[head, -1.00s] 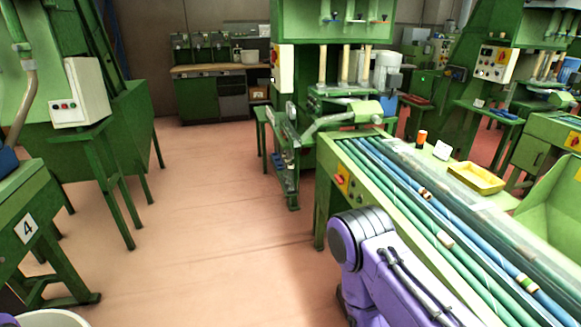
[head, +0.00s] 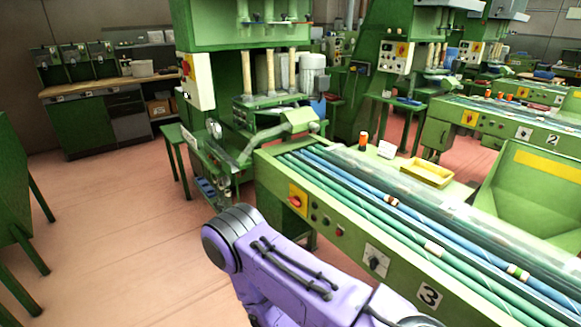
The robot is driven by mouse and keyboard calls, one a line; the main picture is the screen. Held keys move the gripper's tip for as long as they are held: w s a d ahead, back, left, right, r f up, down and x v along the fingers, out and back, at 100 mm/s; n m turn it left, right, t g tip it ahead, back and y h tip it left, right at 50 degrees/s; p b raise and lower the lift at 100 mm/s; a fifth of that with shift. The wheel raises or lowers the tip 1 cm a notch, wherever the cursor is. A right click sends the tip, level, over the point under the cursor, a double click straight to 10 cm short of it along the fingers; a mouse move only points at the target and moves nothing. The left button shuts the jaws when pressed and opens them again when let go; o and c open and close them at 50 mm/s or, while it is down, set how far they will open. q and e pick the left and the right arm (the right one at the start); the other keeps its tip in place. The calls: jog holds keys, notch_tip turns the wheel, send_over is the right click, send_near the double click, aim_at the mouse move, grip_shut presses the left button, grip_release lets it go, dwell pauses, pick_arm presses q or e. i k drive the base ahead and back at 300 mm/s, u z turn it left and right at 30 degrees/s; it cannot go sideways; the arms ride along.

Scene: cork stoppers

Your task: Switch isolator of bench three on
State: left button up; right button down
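A purple arm of mine crosses the bottom middle, below the isolator and in front of the bench. Neither of my grippers is in view.
Small round buttons (head: 326,223) and a black knob on a white plate (head: 376,261) are along the same bench side. A press machine (head: 240,95) stands at the far end. Floor (head: 110,220) at the left is clear.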

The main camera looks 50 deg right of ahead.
aim_at(296, 202)
jog(key=z, duration=0.55)
jog(key=i, duration=0.9)
jog(key=z, duration=0.65)
